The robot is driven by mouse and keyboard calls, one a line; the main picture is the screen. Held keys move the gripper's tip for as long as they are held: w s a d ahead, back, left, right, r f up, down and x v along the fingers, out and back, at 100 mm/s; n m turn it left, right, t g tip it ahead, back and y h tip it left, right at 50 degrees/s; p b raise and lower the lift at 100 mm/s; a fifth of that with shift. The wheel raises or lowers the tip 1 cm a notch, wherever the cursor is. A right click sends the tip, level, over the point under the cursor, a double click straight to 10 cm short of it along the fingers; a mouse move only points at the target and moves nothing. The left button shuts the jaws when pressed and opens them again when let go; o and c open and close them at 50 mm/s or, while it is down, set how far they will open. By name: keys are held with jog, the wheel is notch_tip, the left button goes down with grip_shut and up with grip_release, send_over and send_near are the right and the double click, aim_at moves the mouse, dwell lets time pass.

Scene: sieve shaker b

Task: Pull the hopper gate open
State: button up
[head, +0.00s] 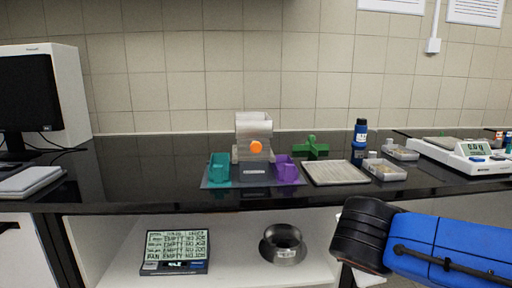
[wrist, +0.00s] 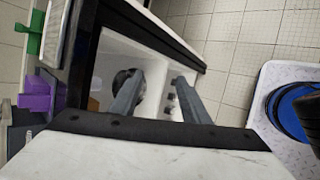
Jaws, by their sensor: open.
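The hopper (head: 253,125) is a pale, whitish block standing on the black bench at the middle of the head view. A round orange knob (head: 256,147) is on its front; I cannot tell whether this is part of the gate or how far the gate is open. A teal bin (head: 219,168) and a purple bin (head: 287,170) stand on either side below it on a grey base plate. My gripper (wrist: 158,76) is open and empty in the wrist view, away from the hopper, its fingers over the shelf area. The head view does not show the gripper.
The shelf below holds a metal ring-shaped pan (head: 283,245) and a display (head: 175,251).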

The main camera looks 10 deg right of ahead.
jog(key=w+a+r+n+t, duration=0.3)
jog(key=a+r+n, duration=0.1)
jog(key=r+n, duration=0.1)
jog(key=n+t+y, duration=0.4)
jog(key=n+t, duration=0.3)
jog(key=n, duration=0.6)
send_near(256, 147)
jog(key=shift+w+d, duration=0.2)
jog(key=shift+w, duration=5.1)
